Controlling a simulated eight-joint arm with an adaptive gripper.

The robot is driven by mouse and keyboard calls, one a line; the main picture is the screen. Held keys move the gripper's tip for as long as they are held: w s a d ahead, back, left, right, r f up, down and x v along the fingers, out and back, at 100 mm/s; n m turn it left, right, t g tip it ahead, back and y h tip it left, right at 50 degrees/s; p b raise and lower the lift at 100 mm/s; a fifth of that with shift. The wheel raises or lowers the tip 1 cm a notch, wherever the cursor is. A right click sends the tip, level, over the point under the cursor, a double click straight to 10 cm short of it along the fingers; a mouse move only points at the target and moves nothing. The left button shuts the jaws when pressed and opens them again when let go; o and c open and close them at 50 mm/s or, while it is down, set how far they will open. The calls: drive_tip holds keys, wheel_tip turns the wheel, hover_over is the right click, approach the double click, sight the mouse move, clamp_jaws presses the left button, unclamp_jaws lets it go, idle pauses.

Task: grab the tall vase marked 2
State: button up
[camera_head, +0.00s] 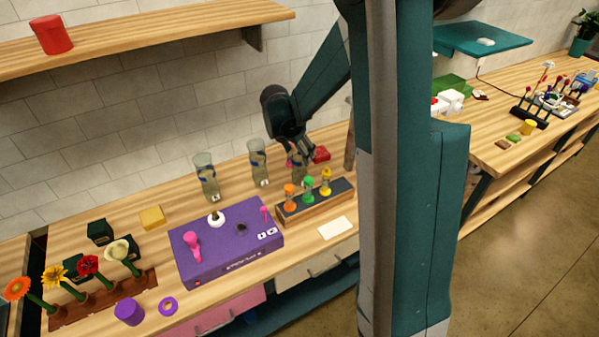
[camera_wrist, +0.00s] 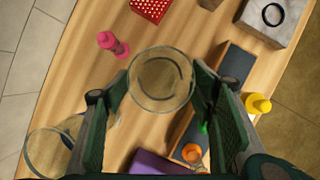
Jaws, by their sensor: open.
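Three tall clear glass vases with blue marks stand in a row on the wooden counter: a left vase (camera_head: 207,180), a middle vase (camera_head: 258,163) and a right vase (camera_head: 295,173), which my arm partly covers. Small pale labels show low on the left and middle ones, but I cannot read the numbers. My gripper (camera_head: 306,156) is at the right vase. In the wrist view my gripper (camera_wrist: 165,100) is open, with a round glass rim (camera_wrist: 162,80) between its fingers, seen from above. Another vase (camera_wrist: 48,152) shows at lower left. I cannot tell whether the fingers touch the glass.
A rack of orange, green and yellow hourglasses (camera_head: 315,204) stands close in front of the right vase. A pink hourglass-shaped thing (camera_wrist: 113,44) and a red dotted box (camera_wrist: 151,8) are nearby. A purple box (camera_head: 228,252) lies in front of the vases.

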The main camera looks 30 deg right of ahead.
drive_tip(key=shift+f, duration=0.1)
idle(0.3)
drive_tip(key=shift+x, duration=1.25)
drive_tip(key=shift+f, duration=0.1)
drive_tip(key=shift+x, duration=2.55)
drive_tip(key=shift+c, duration=0.6)
drive_tip(key=c, duration=1.2)
